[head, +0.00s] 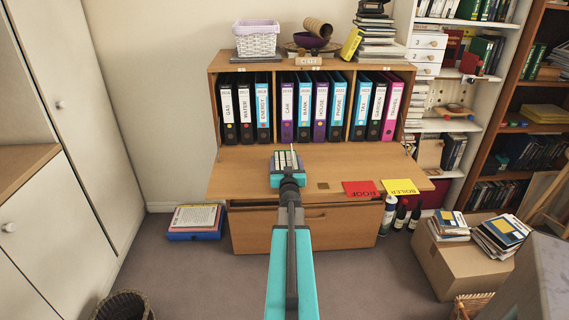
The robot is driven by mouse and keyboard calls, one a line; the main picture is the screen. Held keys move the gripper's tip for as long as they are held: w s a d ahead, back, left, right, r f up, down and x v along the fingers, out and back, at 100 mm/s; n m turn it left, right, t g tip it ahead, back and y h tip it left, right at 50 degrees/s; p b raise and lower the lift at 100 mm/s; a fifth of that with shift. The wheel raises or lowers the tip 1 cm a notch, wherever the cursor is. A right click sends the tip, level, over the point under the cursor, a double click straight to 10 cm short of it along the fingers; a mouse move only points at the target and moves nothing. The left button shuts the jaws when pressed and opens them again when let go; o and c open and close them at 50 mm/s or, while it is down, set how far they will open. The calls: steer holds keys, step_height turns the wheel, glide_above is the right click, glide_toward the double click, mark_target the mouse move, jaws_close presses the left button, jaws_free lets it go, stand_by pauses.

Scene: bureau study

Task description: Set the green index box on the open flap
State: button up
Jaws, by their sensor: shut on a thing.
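The open flap (235,180) of the bureau lies level in front of a row of binders. My gripper (287,172) is over the middle of the flap, at the end of my outstretched arm. The fingers and the lower part of the box are hard to make out. I cannot tell whether the box touches the flap or hangs just above it.
A red ROOF folder (360,189) and a yellow BOILER folder (401,187) lie on the flap's right, near a small brown square (323,185). Labelled binders (303,105) stand behind. The flap's left part is clear. Bottles (401,214) stand on the floor at right.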

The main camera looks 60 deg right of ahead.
stand_by(0.3)
steer(key=o, duration=1.5)
steer(key=shift+r, duration=0.1)
steer(key=shift+a, duration=0.1)
steer(key=shift+b+v, duration=0.45)
steer(key=shift+v, duration=2.65)
steer(key=shift+s+a+r+p, duration=0.15)
steer(key=shift+s+a+p, duration=0.1)
steer(key=shift+p, duration=0.35)
steer(key=shift+p+v, duration=0.85)
steer(key=shift+v, duration=0.35)
steer(key=shift+d+p, duration=0.1)
steer(key=shift+p, duration=0.5)
